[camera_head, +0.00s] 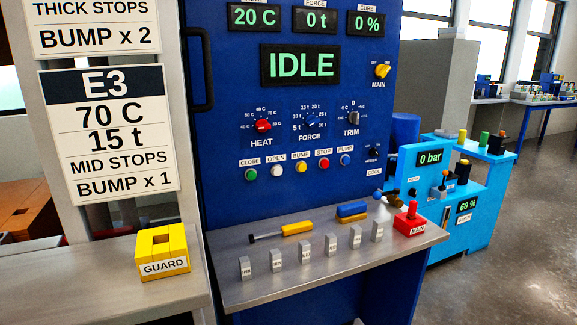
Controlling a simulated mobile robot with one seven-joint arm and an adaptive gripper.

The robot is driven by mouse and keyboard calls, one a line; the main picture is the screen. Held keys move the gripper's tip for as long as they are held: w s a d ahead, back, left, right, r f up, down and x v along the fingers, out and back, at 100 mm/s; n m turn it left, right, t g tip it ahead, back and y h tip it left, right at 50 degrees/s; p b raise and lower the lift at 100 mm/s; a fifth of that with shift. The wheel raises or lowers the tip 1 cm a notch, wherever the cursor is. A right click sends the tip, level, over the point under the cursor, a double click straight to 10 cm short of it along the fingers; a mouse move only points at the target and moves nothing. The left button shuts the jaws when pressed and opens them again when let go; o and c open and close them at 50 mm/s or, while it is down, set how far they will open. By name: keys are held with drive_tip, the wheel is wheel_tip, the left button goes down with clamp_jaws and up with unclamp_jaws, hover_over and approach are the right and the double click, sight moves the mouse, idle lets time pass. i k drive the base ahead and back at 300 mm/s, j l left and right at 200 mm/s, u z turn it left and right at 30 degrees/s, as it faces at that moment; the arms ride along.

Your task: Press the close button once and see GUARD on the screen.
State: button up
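The main screen (300,64) reads IDLE in green letters. Smaller displays above it read 20 C, 0 t and 0 %. My gripper is not in view, and nothing covers the button. A yellow block (162,252) labelled GUARD sits on the grey ledge at the lower left.
OPEN (277,171), BUMP (301,166), STOP (323,162) and PUMP (345,159) buttons continue the row. Knobs sit above. A black handle (199,70) stands out at left.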

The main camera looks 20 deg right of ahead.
sight(251, 175)
drive_tip(key=l, duration=0.7)
drive_tip(key=i+l, duration=0.15)
drive_tip(key=l, duration=1.3)
drive_tip(key=i, duration=0.05)
